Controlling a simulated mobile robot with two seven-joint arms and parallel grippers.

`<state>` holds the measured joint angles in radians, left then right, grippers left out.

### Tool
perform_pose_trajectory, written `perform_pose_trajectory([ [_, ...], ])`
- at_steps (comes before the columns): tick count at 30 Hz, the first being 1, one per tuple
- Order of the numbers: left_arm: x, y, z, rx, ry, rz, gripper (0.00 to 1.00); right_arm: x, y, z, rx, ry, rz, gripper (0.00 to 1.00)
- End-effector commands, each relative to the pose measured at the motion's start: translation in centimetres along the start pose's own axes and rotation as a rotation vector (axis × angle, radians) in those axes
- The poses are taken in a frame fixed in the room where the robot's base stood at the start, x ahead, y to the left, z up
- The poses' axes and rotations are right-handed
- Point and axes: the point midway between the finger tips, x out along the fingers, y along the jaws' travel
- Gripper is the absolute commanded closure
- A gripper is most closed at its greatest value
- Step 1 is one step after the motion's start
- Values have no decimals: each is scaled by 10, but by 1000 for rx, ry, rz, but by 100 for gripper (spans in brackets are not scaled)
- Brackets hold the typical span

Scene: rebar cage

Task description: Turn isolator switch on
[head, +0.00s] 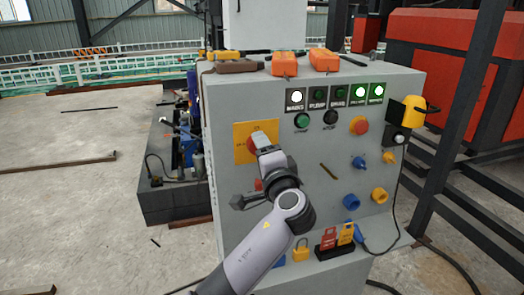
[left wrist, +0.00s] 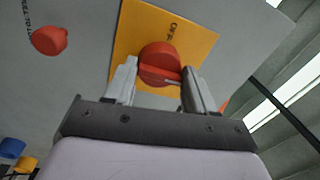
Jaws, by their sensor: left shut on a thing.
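The isolator switch is a red rotary knob (head: 257,130) on a yellow plate (head: 241,156) at the upper left of the grey panel's front. My left gripper (head: 263,143) is at the knob, and its body hides part of it. In the left wrist view the knob (left wrist: 160,60) sits between the two fingers of my left gripper (left wrist: 160,76), which is shut on its handle. The knob's bar lies roughly across the gap between the fingers. Black lettering that looks like "OFF" shows on the yellow plate (left wrist: 129,38) beside the knob. My right gripper is not in view.
Another red button (left wrist: 49,40) is close to my left gripper. Orange boxes (head: 284,64) lie on top. Padlocks hang low down.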

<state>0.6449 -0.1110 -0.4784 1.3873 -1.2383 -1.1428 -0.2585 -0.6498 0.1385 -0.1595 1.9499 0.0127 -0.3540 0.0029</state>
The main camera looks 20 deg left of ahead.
Motion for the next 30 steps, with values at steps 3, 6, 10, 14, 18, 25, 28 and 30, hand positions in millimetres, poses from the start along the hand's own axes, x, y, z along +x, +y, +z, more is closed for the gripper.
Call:
perform_pose_trajectory([
  [3, 0, 2, 0, 5, 1, 2, 22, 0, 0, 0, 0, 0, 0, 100],
  [6, 0, 1, 0, 4, 0, 1, 22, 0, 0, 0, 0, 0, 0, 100],
  [10, 0, 1, 0, 2, 0, 1, 22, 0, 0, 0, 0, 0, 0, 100],
  [14, -5, 2, 0, 1, 1, 1, 22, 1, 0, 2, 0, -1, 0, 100],
  [18, -23, 3, 0, 0, 1, 2, 22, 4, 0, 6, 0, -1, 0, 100],
  [25, -59, 3, 0, 1, 1, 4, 22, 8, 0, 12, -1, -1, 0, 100],
  [28, -68, 3, 0, 3, 1, 2, 22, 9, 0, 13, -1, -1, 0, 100],
  [30, -71, 2, 0, 3, 1, 2, 22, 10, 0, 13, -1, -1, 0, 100],
])
